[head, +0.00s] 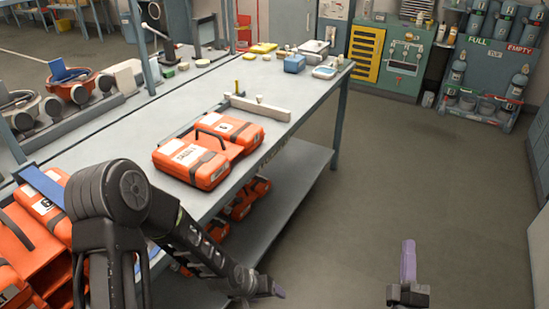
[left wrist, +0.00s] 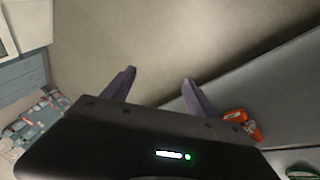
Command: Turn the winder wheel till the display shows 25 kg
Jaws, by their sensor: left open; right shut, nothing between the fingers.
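I cannot make out a winder wheel or a display reading for certain. A dark upright device with a round part (head: 154,12) stands at the far left end of the bench; it is too small to tell whether this is the winder. My left gripper (head: 278,291) is beside the bench's near right edge, low over the floor. In the left wrist view its two purple fingers (left wrist: 159,85) are apart with nothing between them. My right gripper (head: 408,262) is over the floor at the lower right, shut and empty, far from the bench.
The grey bench (head: 225,85) carries orange cases (head: 195,160), a pale bar (head: 258,107) and small items at its far end. A lower shelf (head: 290,180) holds more orange cases. Cylinder racks (head: 490,70) stand at the back right. The floor (head: 400,170) right of the bench is clear.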

